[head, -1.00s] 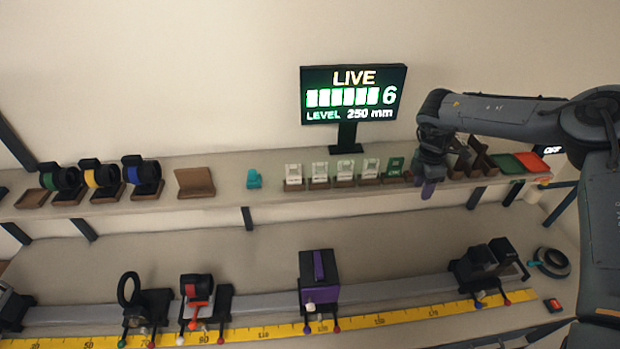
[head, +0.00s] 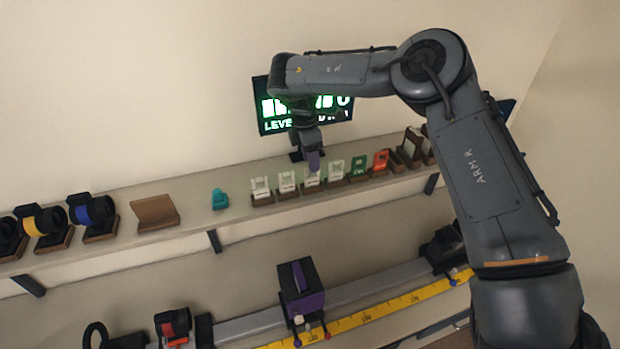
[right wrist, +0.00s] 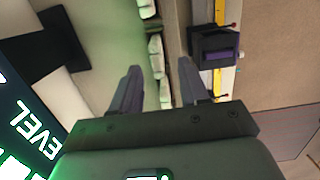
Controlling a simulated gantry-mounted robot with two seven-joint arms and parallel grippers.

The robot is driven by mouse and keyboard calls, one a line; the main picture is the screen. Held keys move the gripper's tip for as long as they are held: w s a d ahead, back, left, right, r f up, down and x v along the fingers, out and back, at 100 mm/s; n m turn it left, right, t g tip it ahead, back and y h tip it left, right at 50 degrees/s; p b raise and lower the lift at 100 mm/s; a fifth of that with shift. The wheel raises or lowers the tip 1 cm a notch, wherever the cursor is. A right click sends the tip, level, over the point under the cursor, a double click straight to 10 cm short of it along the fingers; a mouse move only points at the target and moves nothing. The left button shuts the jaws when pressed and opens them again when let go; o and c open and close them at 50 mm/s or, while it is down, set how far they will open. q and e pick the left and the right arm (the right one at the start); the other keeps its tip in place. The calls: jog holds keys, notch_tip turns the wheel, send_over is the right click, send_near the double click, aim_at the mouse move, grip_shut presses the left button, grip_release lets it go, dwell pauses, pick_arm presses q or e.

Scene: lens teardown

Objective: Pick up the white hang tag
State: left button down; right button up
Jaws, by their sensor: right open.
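Several white hang tags stand in brown wooden holders in a row on the shelf, one of them at the left end of the row (head: 261,187). Another white tag (head: 336,169) stands towards the right of the row. My right gripper (head: 313,160) is open and empty, pointing down just above or in front of a middle white tag, which it partly hides. In the right wrist view the two fingers (right wrist: 160,88) are spread apart, with the row of pale tags (right wrist: 155,52) running between them. I cannot tell the exact gap to the tags. My left gripper is out of view.
A green tag (head: 359,167) and an orange tag (head: 381,160) stand right of the white ones. A teal piece (head: 220,198) sits left of them. The display (head: 275,112) is behind my right arm. A purple block (head: 301,290) stands on the rail below.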

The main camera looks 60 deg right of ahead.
aim_at(313, 175)
jog(key=shift+f, duration=0.5)
jog(key=shift+d+f+p, duration=0.2)
jog(key=shift+f+p, duration=0.3)
jog(key=shift+f, duration=0.1)
jog(key=f+p, duration=0.1)
jog(key=f, duration=0.2)
jog(key=shift+d, duration=0.2)
jog(key=shift+s+f, duration=0.1)
jog(key=shift+f, duration=0.4)
grip_shut()
